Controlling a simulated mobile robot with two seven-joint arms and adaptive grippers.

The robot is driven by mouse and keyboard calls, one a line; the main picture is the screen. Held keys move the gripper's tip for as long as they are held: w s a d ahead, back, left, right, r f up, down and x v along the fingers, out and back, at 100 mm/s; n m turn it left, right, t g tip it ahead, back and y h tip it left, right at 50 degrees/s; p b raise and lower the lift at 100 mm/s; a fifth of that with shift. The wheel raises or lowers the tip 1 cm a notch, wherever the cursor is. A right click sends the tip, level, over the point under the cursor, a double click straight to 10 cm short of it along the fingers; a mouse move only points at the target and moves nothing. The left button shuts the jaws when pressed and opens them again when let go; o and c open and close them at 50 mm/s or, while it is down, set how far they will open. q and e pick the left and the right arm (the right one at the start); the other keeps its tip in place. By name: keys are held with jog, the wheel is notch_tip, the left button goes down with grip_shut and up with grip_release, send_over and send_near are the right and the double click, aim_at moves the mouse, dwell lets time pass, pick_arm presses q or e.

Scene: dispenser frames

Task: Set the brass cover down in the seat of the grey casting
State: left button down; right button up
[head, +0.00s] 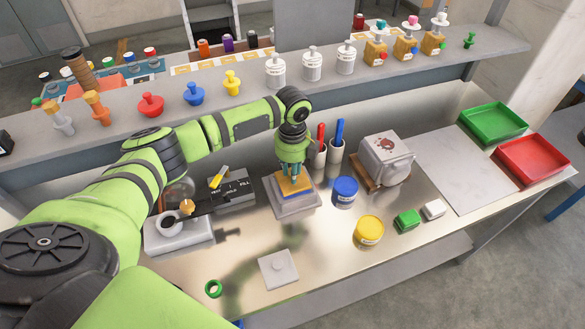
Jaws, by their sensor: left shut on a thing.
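My left gripper (294,172) points straight down over the grey casting (291,209), a square stepped block in the middle of the bench. It is shut on the brass cover (293,190), a small gold-coloured plate directly over the top of the casting. The fingers hide part of the cover. I cannot tell whether the cover touches the seat or hangs just above it. The seat itself is hidden under the cover. My right gripper is not in view.
A blue tin (345,192) stands close right of the casting, with a yellow tin (368,231) in front. A lever unit (232,190) stands left. A grey knobbed plate (278,269) and green ring (213,289) lie in front. A shelf (210,111) runs behind.

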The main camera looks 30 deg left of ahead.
pick_arm(q)
jog(key=shift+f+b, duration=0.4)
jog(key=shift+f, duration=0.35)
jog(key=c, duration=1)
grip_release()
notch_tip(320, 180, up, 12)
jog(key=shift+s+f, duration=0.1)
